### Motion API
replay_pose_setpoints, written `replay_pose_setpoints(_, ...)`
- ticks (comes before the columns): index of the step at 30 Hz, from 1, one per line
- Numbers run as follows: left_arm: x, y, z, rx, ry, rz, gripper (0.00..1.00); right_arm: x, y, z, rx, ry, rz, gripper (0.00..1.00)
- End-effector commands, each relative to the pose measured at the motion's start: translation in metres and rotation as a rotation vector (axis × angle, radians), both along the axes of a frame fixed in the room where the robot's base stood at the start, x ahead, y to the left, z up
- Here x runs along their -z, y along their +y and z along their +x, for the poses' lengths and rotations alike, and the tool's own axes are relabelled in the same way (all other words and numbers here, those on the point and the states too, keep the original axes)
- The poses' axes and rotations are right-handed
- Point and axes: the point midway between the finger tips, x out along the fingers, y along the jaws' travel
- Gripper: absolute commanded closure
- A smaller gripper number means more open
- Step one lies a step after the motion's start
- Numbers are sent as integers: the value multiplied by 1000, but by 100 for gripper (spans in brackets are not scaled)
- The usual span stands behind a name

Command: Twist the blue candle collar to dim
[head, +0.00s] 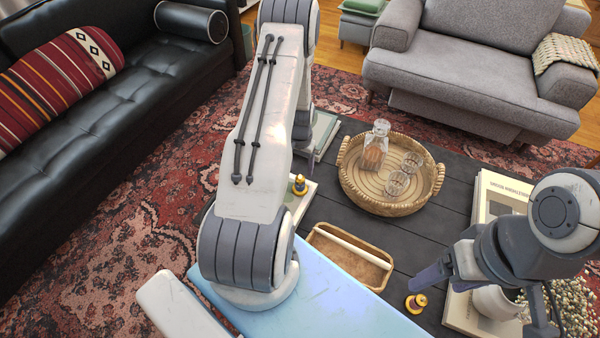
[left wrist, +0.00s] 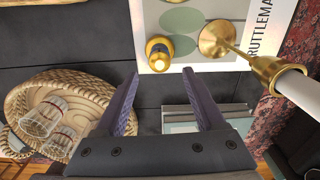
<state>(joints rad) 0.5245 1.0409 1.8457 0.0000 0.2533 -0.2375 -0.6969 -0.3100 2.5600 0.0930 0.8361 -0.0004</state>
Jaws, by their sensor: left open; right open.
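The candle with the blue collar, a small brass piece with a dark blue band (left wrist: 158,52), stands on a pale printed book (left wrist: 205,12) in the left wrist view. In the head view it is a small gold-and-blue piece (head: 299,184) beside my left arm. My right gripper (head: 482,295) is open at the right, near a similar gold piece (head: 416,303) with a dark band.
A brass candlestick (left wrist: 222,42) with a white candle (left wrist: 300,92) is close right of the piece in the left wrist view. A wicker tray (head: 345,180) holds a decanter (head: 375,145) and glasses. A wooden caddy (head: 378,283), books (head: 490,200) and a flower pot (head: 497,302) crowd the dark table.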

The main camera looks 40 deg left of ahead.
Motion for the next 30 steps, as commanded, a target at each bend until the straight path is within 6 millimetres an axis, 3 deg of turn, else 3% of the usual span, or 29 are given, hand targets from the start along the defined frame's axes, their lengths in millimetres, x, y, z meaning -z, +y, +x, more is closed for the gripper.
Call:
replay_pose_setpoints(3,-27,0,1,0,-3,2,29,-2,0,0,0,0,0,27)
replay_pose_setpoints(10,-56,0,0,0,0,0,29,-3,0,0,0,0,0,27)
replay_pose_setpoints(30,-63,-2,0,3,1,0,29,-3,0,0,0,0,0,27)
